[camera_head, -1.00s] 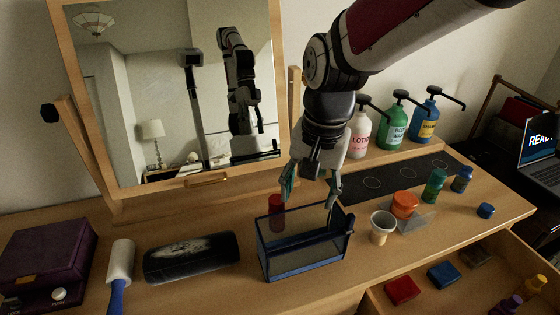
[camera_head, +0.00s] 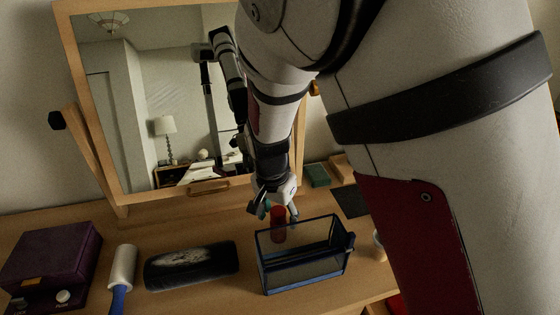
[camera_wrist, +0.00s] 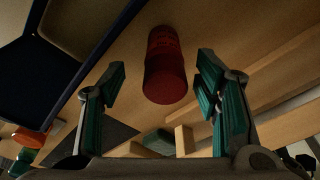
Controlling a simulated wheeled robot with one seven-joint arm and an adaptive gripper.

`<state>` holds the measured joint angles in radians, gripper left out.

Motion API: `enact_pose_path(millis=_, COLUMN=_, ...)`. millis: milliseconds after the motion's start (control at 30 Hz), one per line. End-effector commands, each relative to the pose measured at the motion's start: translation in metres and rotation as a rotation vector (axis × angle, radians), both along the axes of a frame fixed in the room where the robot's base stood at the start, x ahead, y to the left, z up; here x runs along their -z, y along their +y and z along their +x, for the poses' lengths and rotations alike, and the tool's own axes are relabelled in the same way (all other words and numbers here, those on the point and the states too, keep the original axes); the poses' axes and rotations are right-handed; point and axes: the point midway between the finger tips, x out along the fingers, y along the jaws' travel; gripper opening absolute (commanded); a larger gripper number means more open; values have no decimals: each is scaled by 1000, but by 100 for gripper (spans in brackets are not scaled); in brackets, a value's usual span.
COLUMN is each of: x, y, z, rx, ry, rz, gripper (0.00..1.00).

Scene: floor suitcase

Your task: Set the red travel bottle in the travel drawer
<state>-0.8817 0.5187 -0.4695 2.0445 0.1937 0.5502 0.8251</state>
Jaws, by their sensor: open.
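The red travel bottle (camera_head: 278,228) stands on the dresser top behind the blue-rimmed mesh bin, partly seen through its wall. It also shows in the wrist view (camera_wrist: 165,70), between my open fingers with a gap on each side. The travel drawer is almost wholly hidden behind my arm at the lower right of the head view.
The mesh bin (camera_head: 308,285) stands close in front of the bottle. A dark patterned case (camera_head: 190,266), lint roller (camera_head: 122,268) and purple box (camera_head: 50,262) are to the left. The mirror (camera_head: 150,100) stands behind. My arm covers the right side.

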Motion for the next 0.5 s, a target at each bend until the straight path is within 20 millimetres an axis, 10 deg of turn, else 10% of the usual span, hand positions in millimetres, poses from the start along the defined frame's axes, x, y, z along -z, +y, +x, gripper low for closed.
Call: enact_pose_path(millis=500, x=53, y=-2, z=13, rx=1, ry=3, rz=-1, gripper=57)
